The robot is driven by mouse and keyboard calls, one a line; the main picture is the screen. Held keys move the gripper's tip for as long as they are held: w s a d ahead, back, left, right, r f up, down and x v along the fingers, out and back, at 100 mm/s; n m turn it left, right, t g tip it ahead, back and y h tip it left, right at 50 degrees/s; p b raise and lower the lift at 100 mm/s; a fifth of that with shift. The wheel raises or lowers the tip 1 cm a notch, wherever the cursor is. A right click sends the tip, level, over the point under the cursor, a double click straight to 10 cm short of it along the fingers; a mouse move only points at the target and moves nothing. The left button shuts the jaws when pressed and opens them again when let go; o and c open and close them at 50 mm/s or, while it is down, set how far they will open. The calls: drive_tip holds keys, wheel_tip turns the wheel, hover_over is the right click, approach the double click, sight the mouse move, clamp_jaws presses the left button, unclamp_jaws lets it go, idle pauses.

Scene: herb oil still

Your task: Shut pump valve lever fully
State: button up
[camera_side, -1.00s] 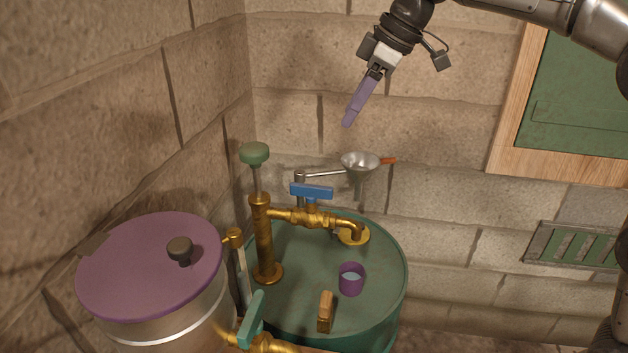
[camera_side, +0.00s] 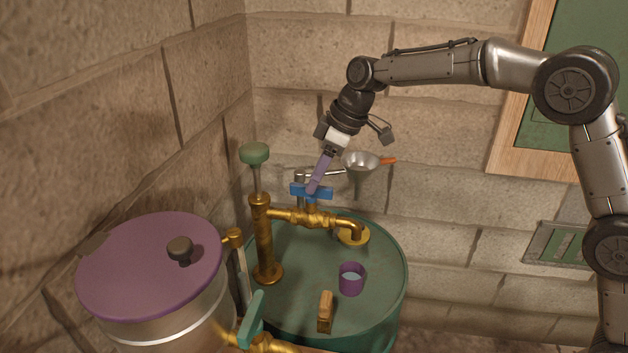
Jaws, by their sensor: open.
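The blue pump valve lever (camera_side: 325,193) sits on top of the brass pump pipe (camera_side: 285,214), above the green drum. It lies roughly along the pipe's run toward the spout. My gripper (camera_side: 314,190) is open, with its purple fingers pointing down at the middle of the lever. The fingers overlap the lever in this view and hide part of it. From this one side I cannot tell whether they straddle the lever or touch it. The brass pump column (camera_side: 263,240) with its green knob (camera_side: 254,153) stands left of the lever.
A metal funnel (camera_side: 360,161) hangs close behind my gripper. The green drum (camera_side: 385,285) carries a purple cup (camera_side: 351,278) and a wooden-handled brush (camera_side: 325,311). A purple-lidded pot (camera_side: 145,265) and a teal lever (camera_side: 251,318) stand at front left. The wall is close behind.

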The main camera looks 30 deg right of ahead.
drive_tip(key=shift+x, duration=0.8)
drive_tip(key=shift+c, duration=0.2)
clamp_jaws()
